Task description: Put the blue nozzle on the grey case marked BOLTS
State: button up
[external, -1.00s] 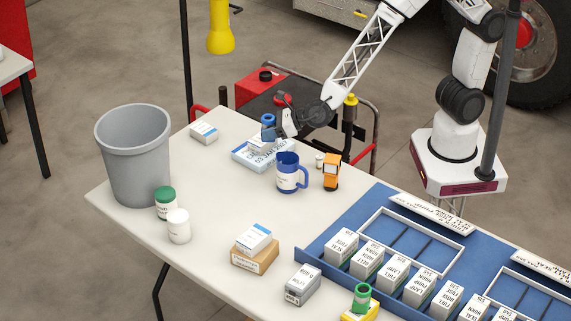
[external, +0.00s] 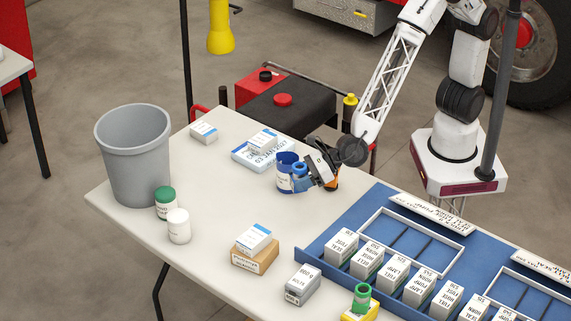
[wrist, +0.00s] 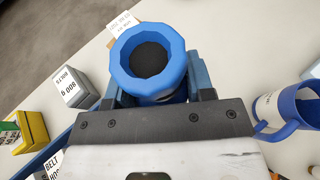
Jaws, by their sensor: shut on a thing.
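My gripper (external: 306,176) is shut on the blue nozzle (external: 300,171), holding it above the table beside the blue mug. In the wrist view the nozzle (wrist: 149,62) is between the fingers (wrist: 155,84), its round dark opening facing the camera. The grey case marked BOLTS (external: 302,284) lies on the table near the blue tray's left corner, below and apart from my gripper in the external view. In the wrist view the case (wrist: 76,88) is to the left of the nozzle, with its lettering in view. Its top looks bare.
A cardboard box (external: 254,259) with a smaller box on top is left of the case. The blue tray (external: 318,247) holds several cartons.

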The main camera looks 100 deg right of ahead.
jog(key=s+a+n+y, duration=0.1)
jog(key=s+a, duration=0.4)
jog(key=a, duration=0.3)
jog(key=s+a+n+y, duration=0.1)
jog(key=s+a+y, duration=0.1)
jog(key=s+a, duration=0.45)
jog(key=shift+g, duration=0.4)
jog(key=f, duration=0.1)
jog(key=w+f, duration=0.1)
jog(key=f, duration=0.1)
jog(key=w+a+f, duration=0.1)
jog(key=shift+f, duration=0.15)
jog(key=shift+f+h, duration=0.3)
jog(key=shift+f, duration=0.1)
jog(key=shift+w+a, duration=0.1)
jog(key=shift+w+a+f, duration=0.1)
jog(key=shift+w, duration=0.05)
send_over(305, 276)
jog(key=shift+f, duration=0.65)
